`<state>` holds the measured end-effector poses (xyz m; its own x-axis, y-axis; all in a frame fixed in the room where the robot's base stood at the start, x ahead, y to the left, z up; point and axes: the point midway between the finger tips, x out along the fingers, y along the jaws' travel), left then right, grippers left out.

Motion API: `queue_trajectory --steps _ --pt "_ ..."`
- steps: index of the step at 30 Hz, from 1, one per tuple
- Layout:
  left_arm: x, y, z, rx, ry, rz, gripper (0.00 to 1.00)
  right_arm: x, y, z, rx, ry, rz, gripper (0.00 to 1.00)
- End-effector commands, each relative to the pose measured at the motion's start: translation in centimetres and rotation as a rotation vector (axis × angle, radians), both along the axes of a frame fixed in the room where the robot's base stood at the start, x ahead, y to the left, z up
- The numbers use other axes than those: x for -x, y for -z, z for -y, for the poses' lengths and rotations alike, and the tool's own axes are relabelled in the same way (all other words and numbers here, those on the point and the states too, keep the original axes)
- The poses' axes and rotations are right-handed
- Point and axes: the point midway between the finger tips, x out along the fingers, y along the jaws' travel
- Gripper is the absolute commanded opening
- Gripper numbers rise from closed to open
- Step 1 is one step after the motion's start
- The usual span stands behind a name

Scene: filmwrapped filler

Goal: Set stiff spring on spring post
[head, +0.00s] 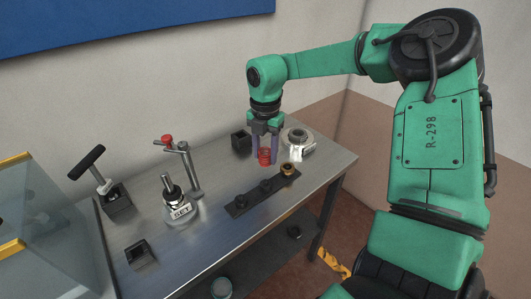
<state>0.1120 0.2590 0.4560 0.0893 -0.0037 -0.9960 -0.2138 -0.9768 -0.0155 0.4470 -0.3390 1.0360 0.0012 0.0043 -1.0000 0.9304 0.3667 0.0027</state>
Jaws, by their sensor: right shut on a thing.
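My right gripper (265,151) points straight down over the right part of the metal bench. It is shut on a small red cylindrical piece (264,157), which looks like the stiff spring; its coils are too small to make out. The piece is just behind a dark rack strip (253,194) that carries two dark pieces and a gold ring (287,169). A metal fixture (181,208) with a label and an upright, dark-tipped post (170,184) stands left of the gripper. This may be the spring post. My left gripper is out of view.
A stand with a red-knobbed lever (187,165) rises behind the fixture. A black T-handled tool (98,174) stands in a dark holder at left. A dark open box (139,254) is at front left. A round metal part (298,141) and black block (241,142) are near the gripper.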

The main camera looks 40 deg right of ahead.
Motion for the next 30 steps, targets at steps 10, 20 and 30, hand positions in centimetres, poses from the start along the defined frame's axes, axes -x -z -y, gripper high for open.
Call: queue_trajectory --steps 10,20,30 --pt "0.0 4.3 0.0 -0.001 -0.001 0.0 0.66 0.1 4.7 0.0 0.001 0.0 -0.003 0.0" --pt "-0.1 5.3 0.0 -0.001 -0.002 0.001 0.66 0.1 5.8 0.0 0.001 0.0 -0.003 0.0" --pt "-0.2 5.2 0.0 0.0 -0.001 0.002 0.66 0.1 5.7 0.0 0.001 0.0 -0.002 0.0"
